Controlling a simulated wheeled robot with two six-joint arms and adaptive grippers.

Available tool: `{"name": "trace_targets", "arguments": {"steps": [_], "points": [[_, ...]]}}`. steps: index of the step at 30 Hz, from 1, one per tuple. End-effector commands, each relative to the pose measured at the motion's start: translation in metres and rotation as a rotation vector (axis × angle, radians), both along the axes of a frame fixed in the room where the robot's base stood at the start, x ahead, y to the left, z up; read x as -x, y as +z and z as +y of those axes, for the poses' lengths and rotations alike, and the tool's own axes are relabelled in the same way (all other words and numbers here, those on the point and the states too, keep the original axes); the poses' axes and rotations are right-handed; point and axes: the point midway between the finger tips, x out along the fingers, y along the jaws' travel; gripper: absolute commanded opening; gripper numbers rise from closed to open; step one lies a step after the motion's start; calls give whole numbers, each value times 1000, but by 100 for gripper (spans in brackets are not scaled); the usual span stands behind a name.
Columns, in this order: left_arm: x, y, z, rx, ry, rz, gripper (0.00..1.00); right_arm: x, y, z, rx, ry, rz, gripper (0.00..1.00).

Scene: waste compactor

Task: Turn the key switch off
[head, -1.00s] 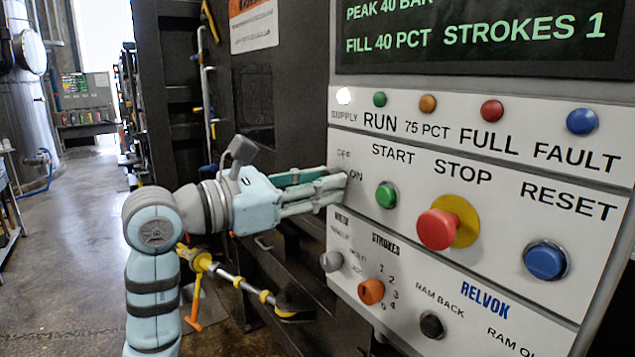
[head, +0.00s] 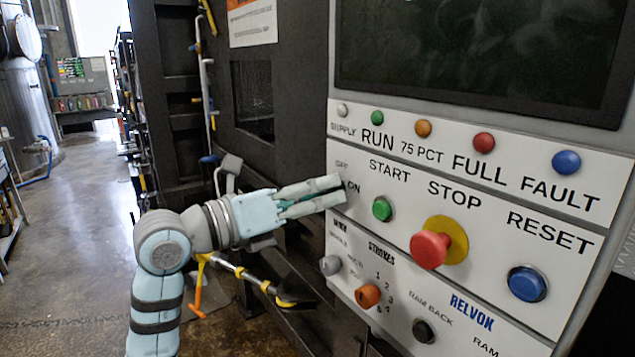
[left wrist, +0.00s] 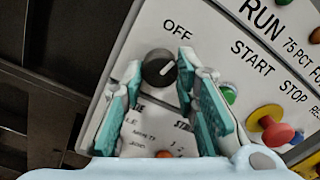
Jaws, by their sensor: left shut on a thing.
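The key switch (left wrist: 160,68) is a round dark knob with a pale pointer mark, in the left wrist view. The mark points up and right, toward the side of the OFF label (left wrist: 178,28). My left gripper (left wrist: 160,66) is shut on the knob, a finger on each side. In the head view my left gripper (head: 338,190) reaches the panel's left edge by the OFF and ON labels, and its fingers hide the knob. The display (head: 480,55) is dark and the supply lamp (head: 342,110) is unlit. My right gripper is out of view.
Right of the gripper are the green START button (head: 382,209), red STOP button (head: 429,250) and blue RESET button (head: 527,284). Below are a grey knob (head: 330,265), an orange strokes knob (head: 367,296) and a black button (head: 424,331). Open floor lies left.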

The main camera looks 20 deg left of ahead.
Motion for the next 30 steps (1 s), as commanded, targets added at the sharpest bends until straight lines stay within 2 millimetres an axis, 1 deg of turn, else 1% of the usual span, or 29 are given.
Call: {"name": "trace_targets", "arguments": {"steps": [1, 10, 18, 29, 30], "points": [[0, 4, 0, 26, 2, 20, 0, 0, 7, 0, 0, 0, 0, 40], [0, 3, 0, 157, 3, 127, 0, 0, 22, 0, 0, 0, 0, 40], [0, 3, 0, 203, 2, 162, 0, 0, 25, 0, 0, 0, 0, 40], [0, 2, 0, 207, 2, 164, 0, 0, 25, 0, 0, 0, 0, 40], [0, 2, 0, 207, 1, 165, 29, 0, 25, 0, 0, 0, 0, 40]]}}
